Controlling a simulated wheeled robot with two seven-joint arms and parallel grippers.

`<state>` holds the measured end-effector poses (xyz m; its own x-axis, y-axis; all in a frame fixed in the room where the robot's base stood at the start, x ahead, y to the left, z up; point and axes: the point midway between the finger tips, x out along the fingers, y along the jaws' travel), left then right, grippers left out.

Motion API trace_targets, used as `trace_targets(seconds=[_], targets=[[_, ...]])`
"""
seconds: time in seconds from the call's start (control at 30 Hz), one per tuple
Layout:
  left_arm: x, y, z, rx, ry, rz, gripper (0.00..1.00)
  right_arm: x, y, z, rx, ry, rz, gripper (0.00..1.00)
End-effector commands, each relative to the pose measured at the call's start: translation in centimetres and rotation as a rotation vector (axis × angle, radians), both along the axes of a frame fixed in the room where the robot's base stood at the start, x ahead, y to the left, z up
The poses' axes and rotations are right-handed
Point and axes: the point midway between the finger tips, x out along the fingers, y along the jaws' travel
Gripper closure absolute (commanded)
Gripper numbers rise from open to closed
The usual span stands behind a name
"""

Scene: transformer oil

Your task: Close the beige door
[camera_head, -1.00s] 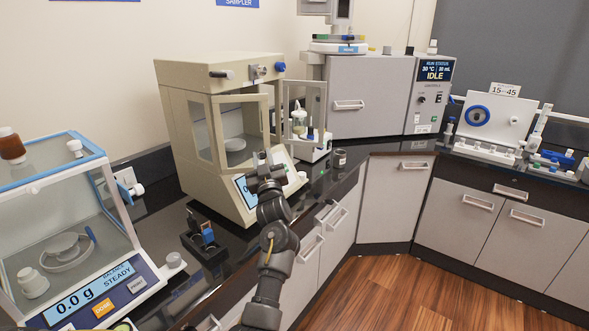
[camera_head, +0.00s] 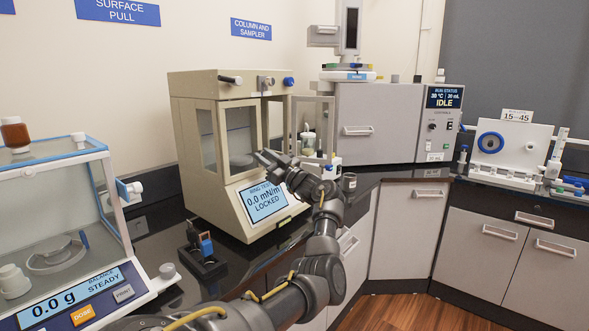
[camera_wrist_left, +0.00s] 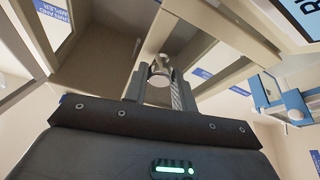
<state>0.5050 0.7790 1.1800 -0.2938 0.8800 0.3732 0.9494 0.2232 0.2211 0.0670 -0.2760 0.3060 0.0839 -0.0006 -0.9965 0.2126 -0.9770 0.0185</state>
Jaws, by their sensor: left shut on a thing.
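The beige instrument (camera_head: 188,130) stands on the dark counter. A beige-framed glazed door leaf (camera_head: 237,101) at its left front looks partly swung out. A second glazed leaf (camera_head: 315,98) stands open at its right. I cannot tell for certain which leaf the task means. My left gripper (camera_head: 266,156) is in front of the instrument, by the left leaf's free edge. In the left wrist view, its fingers (camera_wrist_left: 160,80) are shut on a small grey rounded piece (camera_wrist_left: 160,72), which looks like a door knob. Its attachment is hidden. My right gripper is not in view.
A balance (camera_head: 75,265) stands at the left front. A small dark stand with a blue part (camera_head: 203,250) is before the beige instrument. A grey oven-like unit (camera_head: 378,110) stands behind to the right.

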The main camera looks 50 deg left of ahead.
Motion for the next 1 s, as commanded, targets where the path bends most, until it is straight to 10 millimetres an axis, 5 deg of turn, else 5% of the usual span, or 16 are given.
trace_targets(seconds=[0.23,0.27,0.4,0.77,1.0], targets=[[-1.0,1.0,0.1,0.001,-0.002,0.033,1.0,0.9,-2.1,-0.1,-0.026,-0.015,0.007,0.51],[-1.0,0.9,0.1,0.001,-0.002,0.032,0.7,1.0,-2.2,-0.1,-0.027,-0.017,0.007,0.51],[-1.0,0.9,0.1,0.002,-0.001,0.031,0.52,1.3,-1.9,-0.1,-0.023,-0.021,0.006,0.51],[-0.7,0.3,-0.2,0.001,-0.001,0.027,0.52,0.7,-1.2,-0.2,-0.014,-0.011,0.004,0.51],[0.6,-3.8,-1.8,0.0,0.0,0.014,0.52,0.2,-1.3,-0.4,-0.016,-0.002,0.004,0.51]])
